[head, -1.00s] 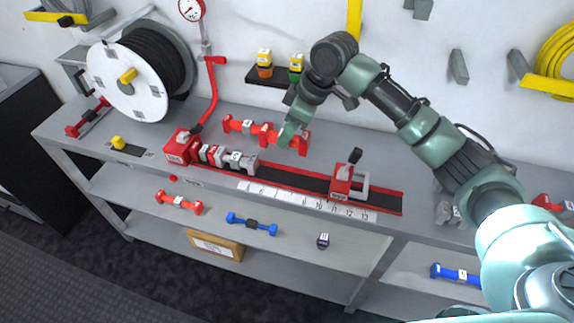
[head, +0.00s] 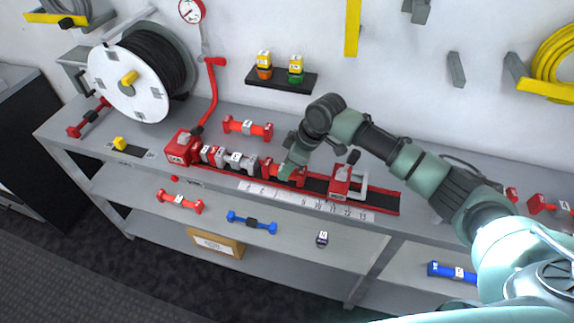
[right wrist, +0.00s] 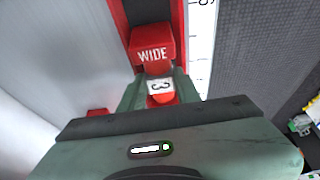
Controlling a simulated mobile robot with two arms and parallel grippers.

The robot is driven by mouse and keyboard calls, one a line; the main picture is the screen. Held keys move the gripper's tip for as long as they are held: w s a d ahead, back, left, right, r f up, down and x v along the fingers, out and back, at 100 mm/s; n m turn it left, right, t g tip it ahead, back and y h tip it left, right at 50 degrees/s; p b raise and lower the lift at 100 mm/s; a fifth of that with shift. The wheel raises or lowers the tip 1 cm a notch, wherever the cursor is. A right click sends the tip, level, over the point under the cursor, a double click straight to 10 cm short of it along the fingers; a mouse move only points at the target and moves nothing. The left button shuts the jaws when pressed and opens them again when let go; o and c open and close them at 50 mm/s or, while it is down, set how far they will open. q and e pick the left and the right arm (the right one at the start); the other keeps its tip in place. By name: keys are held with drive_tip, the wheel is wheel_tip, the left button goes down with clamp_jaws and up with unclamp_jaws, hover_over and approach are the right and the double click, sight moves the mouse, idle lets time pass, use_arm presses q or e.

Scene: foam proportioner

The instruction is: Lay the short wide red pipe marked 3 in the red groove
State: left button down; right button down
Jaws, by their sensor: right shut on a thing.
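My right gripper (head: 286,168) is shut on the short red pipe (head: 299,174) at its middle. In the right wrist view the white label 3 (right wrist: 160,87) shows between the fingers, with a red block lettered WIDE (right wrist: 152,47) just beyond it. The pipe lies in line with the red groove (head: 318,185), a red-edged dark channel, between the grey pieces and the red clamp. I cannot tell whether it touches the groove floor. The gripper hides part of the pipe. My left gripper is not in view.
Grey pieces (head: 232,160) sit in the groove's left part beside the red end block (head: 180,148). A red clamp with a handle (head: 341,180) stands to the right. Another red pipe (head: 248,128) lies behind. A numbered scale (head: 300,202) runs along the front.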

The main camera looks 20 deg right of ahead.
drive_tip(key=c, duration=1)
unclamp_jaws()
drive_tip(key=b+v, duration=0.1)
drive_tip(key=v, duration=1.1)
drive_tip(key=shift+b, duration=0.3)
